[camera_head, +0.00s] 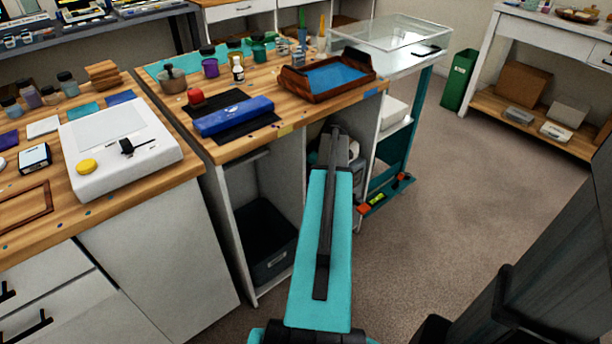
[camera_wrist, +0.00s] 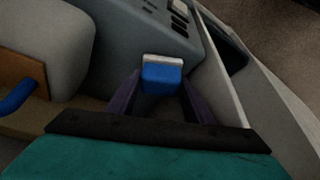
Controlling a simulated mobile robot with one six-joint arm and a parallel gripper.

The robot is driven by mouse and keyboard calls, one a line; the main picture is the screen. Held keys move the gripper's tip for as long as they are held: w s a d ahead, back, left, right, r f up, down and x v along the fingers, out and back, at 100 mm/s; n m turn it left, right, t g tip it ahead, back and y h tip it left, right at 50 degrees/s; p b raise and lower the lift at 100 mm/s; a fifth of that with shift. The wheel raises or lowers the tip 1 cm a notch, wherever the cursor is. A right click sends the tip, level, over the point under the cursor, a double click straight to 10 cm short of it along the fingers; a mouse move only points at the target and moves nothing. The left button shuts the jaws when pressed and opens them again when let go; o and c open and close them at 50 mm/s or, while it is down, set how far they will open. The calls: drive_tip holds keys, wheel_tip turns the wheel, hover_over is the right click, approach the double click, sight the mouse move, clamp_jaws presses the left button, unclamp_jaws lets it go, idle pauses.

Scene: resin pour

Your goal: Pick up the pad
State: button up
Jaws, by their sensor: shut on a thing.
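The pad (camera_wrist: 162,76) appears to be the small blue block with a pale grey edge in the wrist view. My gripper (camera_wrist: 161,84) is shut on it, with one dark finger on each side. The pad sits at the fingertips, in front of a grey boxy thing with dark buttons. I cannot tell whether the pad touches anything beneath it. In the head view my arm reaches toward the open cabinet below the wooden worktop, and the gripper and pad are hidden there.
A rounded pale object (camera_wrist: 45,40) is close on the left in the wrist view, with a blue handle-like part (camera_wrist: 18,97) below it. A pale panel (camera_wrist: 222,80) stands close on the right. The wooden worktop (camera_head: 222,150) overhangs the cabinet. Open carpet (camera_head: 440,180) lies to the right.

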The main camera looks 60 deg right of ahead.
drive_tip(key=s+d+p, duration=0.1)
drive_tip(key=s, duration=1.6)
drive_tip(key=shift+s+d, duration=0.2)
drive_tip(key=shift+s, duration=0.2)
drive_tip(key=o, duration=0.6)
drive_tip(key=c, duration=0.4)
